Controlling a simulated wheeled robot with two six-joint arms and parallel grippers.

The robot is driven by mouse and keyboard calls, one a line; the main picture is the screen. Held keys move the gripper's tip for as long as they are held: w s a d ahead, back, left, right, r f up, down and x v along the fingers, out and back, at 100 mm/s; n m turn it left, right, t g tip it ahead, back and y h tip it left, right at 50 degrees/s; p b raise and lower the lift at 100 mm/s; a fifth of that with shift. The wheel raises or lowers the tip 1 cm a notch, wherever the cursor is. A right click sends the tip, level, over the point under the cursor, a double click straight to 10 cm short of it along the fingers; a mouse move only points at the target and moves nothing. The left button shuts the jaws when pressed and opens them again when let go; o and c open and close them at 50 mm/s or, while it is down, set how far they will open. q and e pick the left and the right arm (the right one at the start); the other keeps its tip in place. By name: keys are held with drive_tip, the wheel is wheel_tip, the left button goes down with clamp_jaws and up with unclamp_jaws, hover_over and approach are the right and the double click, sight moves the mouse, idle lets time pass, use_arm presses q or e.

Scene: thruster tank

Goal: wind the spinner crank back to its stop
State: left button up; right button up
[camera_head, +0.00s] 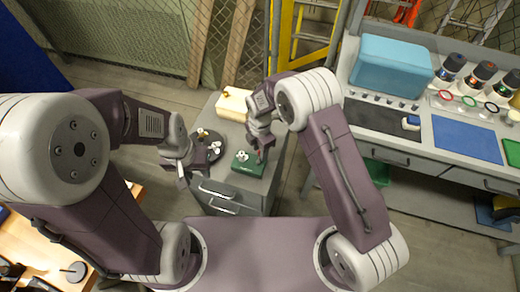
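A small grey cabinet (214,196) stands in front of me. On its top lies a dark round disc (206,138) with small silver parts and a brass-coloured knob. A green block (248,168) with a silver knob-like fitting sits to the right of the disc. I cannot tell which of these carries the spinner crank; its handle is too small to make out. My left gripper (183,173) is at the cabinet's left edge, beside the disc. My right gripper (261,154) points down at the right side of the green block. Contact and finger gaps are unclear for both.
A cream box (235,104) stands at the back of the cabinet top. A long workbench on the right holds a blue case (390,67), a blue mat (466,138) and several jars. A wooden table (40,255) is at lower left. A yellow ladder stands behind.

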clamp_jaws()
